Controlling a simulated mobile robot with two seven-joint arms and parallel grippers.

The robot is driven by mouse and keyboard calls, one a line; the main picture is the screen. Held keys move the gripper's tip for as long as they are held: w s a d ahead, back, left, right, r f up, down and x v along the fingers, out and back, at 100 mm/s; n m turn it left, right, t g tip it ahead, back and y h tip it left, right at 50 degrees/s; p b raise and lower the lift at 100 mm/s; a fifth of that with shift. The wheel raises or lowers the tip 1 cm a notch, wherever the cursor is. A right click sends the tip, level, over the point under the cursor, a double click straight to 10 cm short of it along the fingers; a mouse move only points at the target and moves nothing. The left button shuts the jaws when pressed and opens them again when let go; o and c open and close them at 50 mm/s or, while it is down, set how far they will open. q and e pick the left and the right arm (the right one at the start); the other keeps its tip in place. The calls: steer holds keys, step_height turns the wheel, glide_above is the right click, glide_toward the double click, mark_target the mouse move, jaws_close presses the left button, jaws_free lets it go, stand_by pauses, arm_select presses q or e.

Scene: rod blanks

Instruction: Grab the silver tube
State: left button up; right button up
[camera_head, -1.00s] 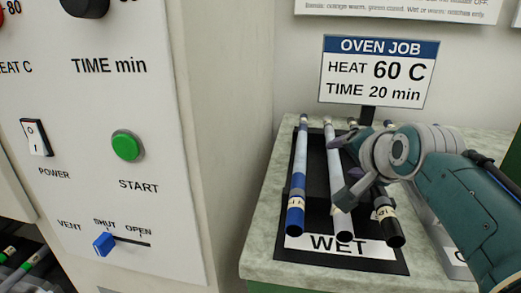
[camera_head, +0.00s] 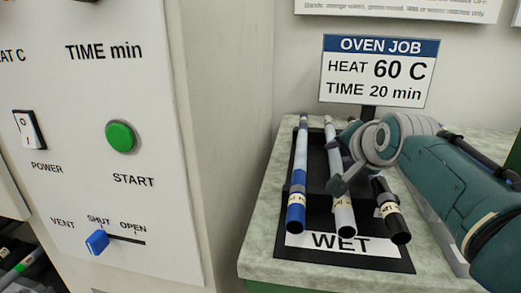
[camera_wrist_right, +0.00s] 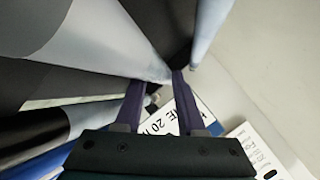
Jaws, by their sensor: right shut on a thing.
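The silver tube (camera_head: 345,214) is the middle one of the tubes on the black rack marked WET. It has a pale label band near its front end, and part of it is hidden behind my right gripper. My right gripper (camera_head: 339,168) is shut on the tube partway along its length. In the right wrist view the gripper's two dark purple fingers (camera_wrist_right: 158,95) reach a pale silver tube (camera_wrist_right: 110,38). Whether the tube is lifted off the rack is not clear. My left gripper is not in view.
A blue-ended tube (camera_head: 298,172) lies close on the left, and a black tube (camera_head: 390,210) close on the right, partly under my arm. The OVEN JOB sign (camera_head: 377,72) stands behind the rack. The oven panel (camera_head: 120,215) fills the left side.

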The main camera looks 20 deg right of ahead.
jaws_close()
steer(key=shift+r, duration=0.1)
